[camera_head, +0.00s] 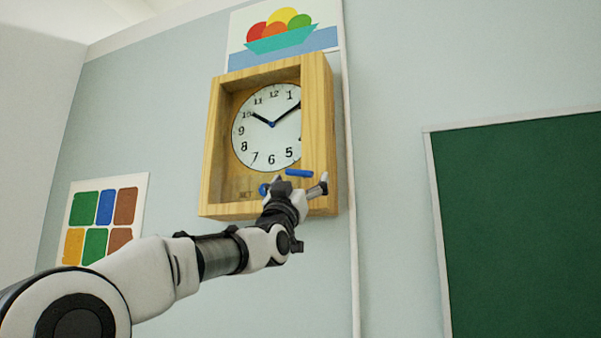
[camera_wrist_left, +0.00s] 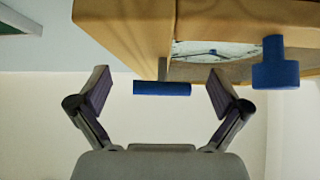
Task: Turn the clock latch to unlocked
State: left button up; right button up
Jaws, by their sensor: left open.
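The wooden wall clock (camera_head: 319,120) hangs on the wall with a white dial (camera_head: 268,140). A blue bar-shaped latch handle (camera_head: 299,173) sits low on its right front part and lies nearly level in the head view. In the left wrist view the blue latch bar (camera_wrist_left: 162,88) lies crosswise between the spread fingers. My left gripper (camera_head: 301,185) is open just below the clock latch, and in the left wrist view its fingertips (camera_wrist_left: 156,88) stand apart on either side of the bar, without visible contact. A blue knob (camera_wrist_left: 275,63) shows at the right; the gripper partly hides it in the head view. My right gripper is out of view.
A fruit picture (camera_head: 284,35) hangs above the clock. A poster of coloured squares (camera_head: 104,219) is at the left. A green board (camera_head: 530,220) is on the right wall. The wall between clock and board is bare.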

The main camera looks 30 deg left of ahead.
pick_arm(q)
jog(key=shift+s+a+r, duration=0.1)
jog(key=shift+s, duration=0.2)
jog(key=c, duration=1.1)
jog(key=shift+n+y+b, duration=0.4)
jog(key=shift+n+y, duration=0.5)
jog(key=shift+y, duration=0.1)
jog(key=shift+n+g+y, duration=0.4)
jog(key=shift+n+y, duration=0.2)
jog(key=shift+n, duration=0.2)
jog(key=n+y, duration=0.1)
jog(key=n+g+y, duration=0.1)
jog(key=shift+w+d+n+y, duration=0.1)
jog(key=shift+d+n+y, duration=0.1)
jog(key=shift+n+y, duration=0.15)
jog(key=o, duration=1.1)
jog(key=shift+m+h, duration=0.45)
